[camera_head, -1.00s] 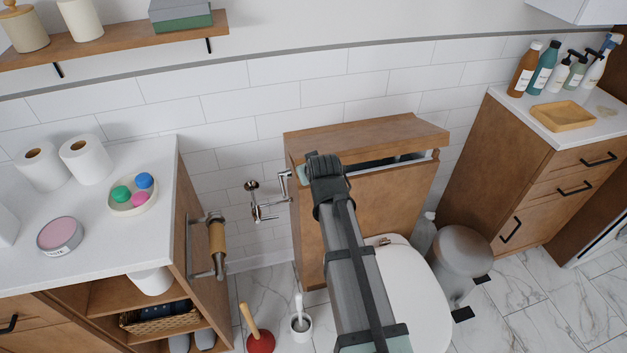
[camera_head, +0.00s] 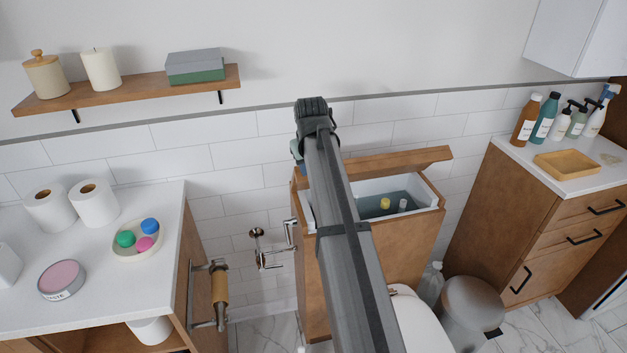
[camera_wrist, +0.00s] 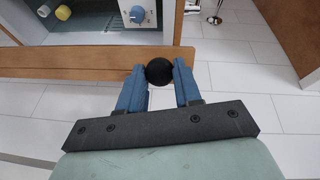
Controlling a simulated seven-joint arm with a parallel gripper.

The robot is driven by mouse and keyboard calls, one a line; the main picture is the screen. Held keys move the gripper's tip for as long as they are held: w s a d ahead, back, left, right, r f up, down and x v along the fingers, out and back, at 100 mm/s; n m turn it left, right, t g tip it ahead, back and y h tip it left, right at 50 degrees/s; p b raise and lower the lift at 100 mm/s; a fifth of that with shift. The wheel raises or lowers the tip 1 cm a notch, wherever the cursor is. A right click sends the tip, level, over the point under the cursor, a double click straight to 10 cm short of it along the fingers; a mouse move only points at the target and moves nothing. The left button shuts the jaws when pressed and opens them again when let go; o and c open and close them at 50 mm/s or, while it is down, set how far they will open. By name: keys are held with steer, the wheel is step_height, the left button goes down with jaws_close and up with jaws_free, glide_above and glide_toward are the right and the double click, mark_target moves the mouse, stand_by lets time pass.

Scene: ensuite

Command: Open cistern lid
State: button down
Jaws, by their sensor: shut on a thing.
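The wooden cistern lid (camera_head: 410,160) is tilted up along the wall side, so the cistern (camera_head: 425,260) is open at the top. Inside the cistern in the head view are bluish water and a yellow-capped part. In the wrist view my gripper (camera_wrist: 158,75) has its blue fingers closed on a round black knob (camera_wrist: 159,70) at the edge of a wooden strip, apparently the lid (camera_wrist: 60,63). A dial and a yellow cylinder show beyond it.
A counter (camera_head: 105,260) with toilet rolls stands left, and a cabinet (camera_head: 560,210) with bottles right.

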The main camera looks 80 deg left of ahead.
steer(key=shift+h, duration=0.8)
steer(key=a+r, duration=0.1)
steer(key=a, duration=0.1)
steer(key=a+r, duration=0.1)
steer(key=a, duration=0.1)
steer(key=a+r, duration=0.1)
steer(key=a, duration=0.1)
steer(key=shift+w+a+r, duration=0.1)
steer(key=shift+a+r, duration=0.05)
steer(key=shift+a, duration=0.1)
steer(key=shift+a+r, duration=0.25)
steer(key=shift+a, duration=1.05)
steer(key=shift+a+r, duration=0.25)
steer(key=shift+a, duration=1.05)
steer(key=c, duration=1.1)
jaws_free()
steer(key=shift+f, duration=0.1)
steer(key=o, duration=0.3)
steer(key=shift+d, duration=0.1)
steer(key=v, duration=1.4)
